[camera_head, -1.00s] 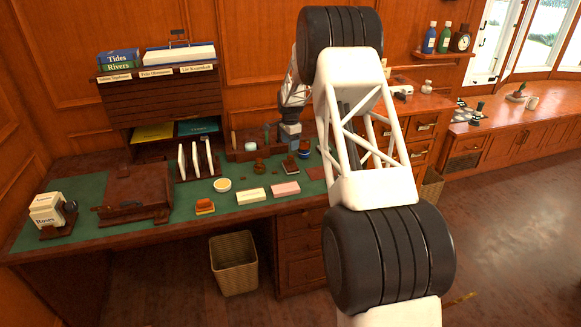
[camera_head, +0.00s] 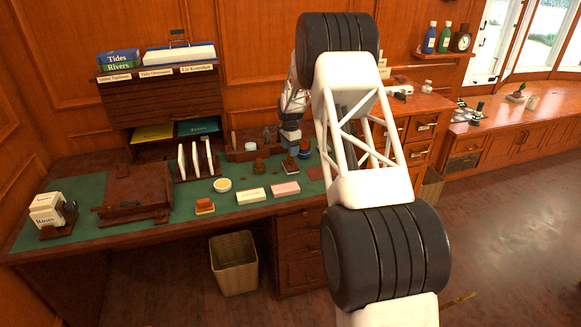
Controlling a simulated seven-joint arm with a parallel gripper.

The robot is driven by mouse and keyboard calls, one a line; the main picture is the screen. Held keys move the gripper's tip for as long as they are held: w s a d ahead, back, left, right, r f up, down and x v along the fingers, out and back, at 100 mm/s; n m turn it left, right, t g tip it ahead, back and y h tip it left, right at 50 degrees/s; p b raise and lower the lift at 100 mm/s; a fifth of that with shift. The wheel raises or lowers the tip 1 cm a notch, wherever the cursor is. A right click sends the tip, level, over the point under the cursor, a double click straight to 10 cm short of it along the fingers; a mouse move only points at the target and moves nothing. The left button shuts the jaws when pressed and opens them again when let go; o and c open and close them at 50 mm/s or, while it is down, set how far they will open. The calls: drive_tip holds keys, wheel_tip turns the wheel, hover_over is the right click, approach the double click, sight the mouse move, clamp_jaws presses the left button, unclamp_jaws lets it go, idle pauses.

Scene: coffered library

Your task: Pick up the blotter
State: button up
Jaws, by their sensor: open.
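The desk (camera_head: 90,238) has a green top with several small items on it. A small dark reddish-brown piece with a pale edge (camera_head: 289,168) lies near the right part of the desk; it looks like the blotter, but it is too small to be sure. My gripper (camera_head: 290,150) points down just above and behind this piece, open, with nothing seen between its jaws. Its fingertips are small and hard to make out. I cannot tell whether it touches anything.
A brown knobbed piece (camera_head: 259,166), a round yellow-topped tin (camera_head: 222,185), a cream box (camera_head: 250,195) and a pink box (camera_head: 285,188) stand close by. An upright rack (camera_head: 196,172) is farther left. A dark organiser (camera_head: 243,154) stands behind. Green surface is free between the boxes.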

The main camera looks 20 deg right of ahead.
drive_tip(key=shift+f, duration=2.5)
drive_tip(key=c, duration=1)
drive_tip(key=shift+c, duration=0.2)
drive_tip(key=shift+r, duration=0.15)
drive_tip(key=shift+r, duration=1.5)
drive_tip(key=shift+s+r, duration=0.2)
drive_tip(key=shift+s, duration=0.05)
drive_tip(key=s, duration=0.5)
drive_tip(key=s+a+r, duration=0.1)
drive_tip(key=s, duration=0.4)
drive_tip(key=s+a, duration=0.1)
drive_tip(key=s, duration=0.4)
drive_tip(key=shift+s+a+r, duration=0.1)
drive_tip(key=shift+r, duration=0.1)
